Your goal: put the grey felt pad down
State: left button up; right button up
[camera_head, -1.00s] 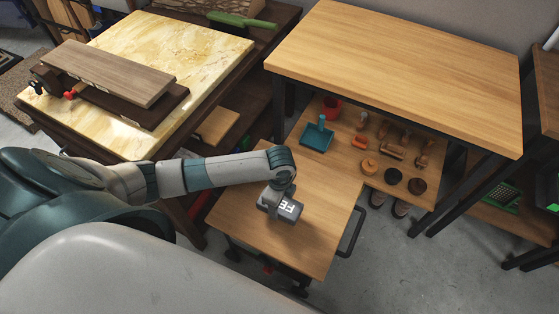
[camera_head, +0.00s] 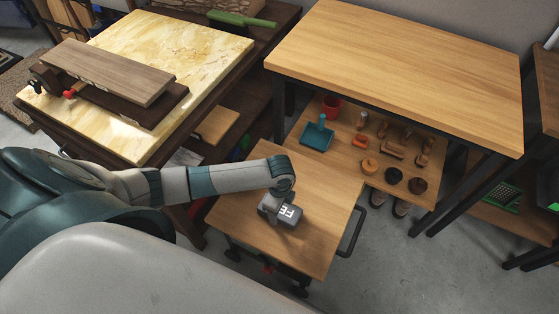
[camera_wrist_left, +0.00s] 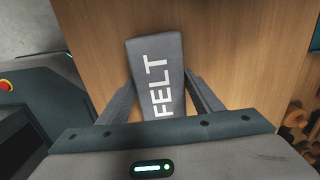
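The grey felt pad (camera_head: 285,212) is a grey block with white "FELT" lettering. It is at or just above the small wooden cart top (camera_head: 320,242); I cannot tell whether it touches. My left gripper (camera_head: 273,205) reaches down over its far left end. In the left wrist view the pad (camera_wrist_left: 157,75) sits between the two fingers (camera_wrist_left: 160,82), whose tips meet its sides. The gripper looks shut on it. My right gripper is not in view.
The cart top around the pad is clear. Behind it, a low shelf (camera_head: 340,170) holds a blue dustpan (camera_head: 317,135), a red cup (camera_head: 331,106) and several small wooden items. A higher wooden table (camera_head: 400,65) overhangs it. A marble-topped bench (camera_head: 190,60) stands at left.

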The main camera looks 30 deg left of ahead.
pick_arm(q)
jog(key=shift+o, duration=0.9)
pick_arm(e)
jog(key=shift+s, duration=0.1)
pick_arm(q)
jog(key=shift+r, duration=0.1)
jog(key=shift+r, duration=0.6)
notch_tip(320, 180, up, 11)
jog(key=p, duration=0.1)
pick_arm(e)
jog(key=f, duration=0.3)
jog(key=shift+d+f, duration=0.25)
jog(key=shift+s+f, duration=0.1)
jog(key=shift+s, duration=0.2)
